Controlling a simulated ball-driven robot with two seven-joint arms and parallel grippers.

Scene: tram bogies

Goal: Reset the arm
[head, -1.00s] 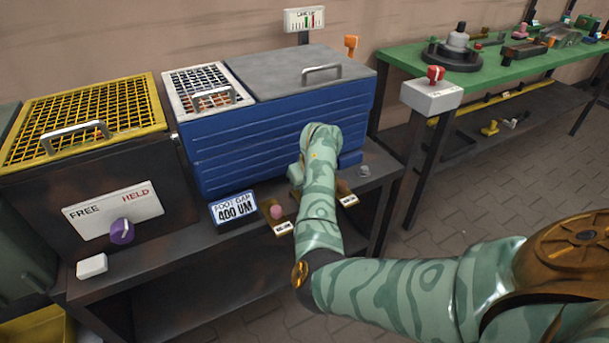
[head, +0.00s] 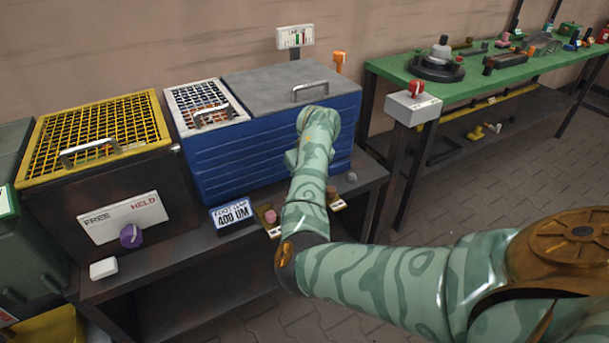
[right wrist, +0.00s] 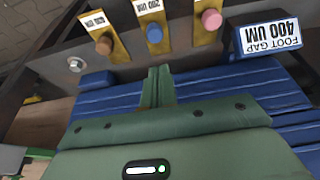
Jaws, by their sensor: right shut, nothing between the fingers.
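My right arm (head: 370,280) reaches in from the lower right in the head view, its forearm (head: 312,165) rising in front of the blue chest. The forearm hides its gripper there. In the right wrist view my right gripper (right wrist: 155,72) is shut and empty, its fingers together. It shows over the blue ribbed surface (right wrist: 110,103), just short of a row of buttons on brass plates. I cannot tell whether it touches anything. My left gripper is not in view.
The row holds a brown button (right wrist: 104,45), a blue button (right wrist: 154,33) and a pink button (right wrist: 211,19). A FOOT GAP 400 UM sign (head: 233,215) stands beside it. A yellow-grilled box (head: 170,145) stands left; a green table (head: 400,66) stands right, past a red-topped switch box (head: 412,107).

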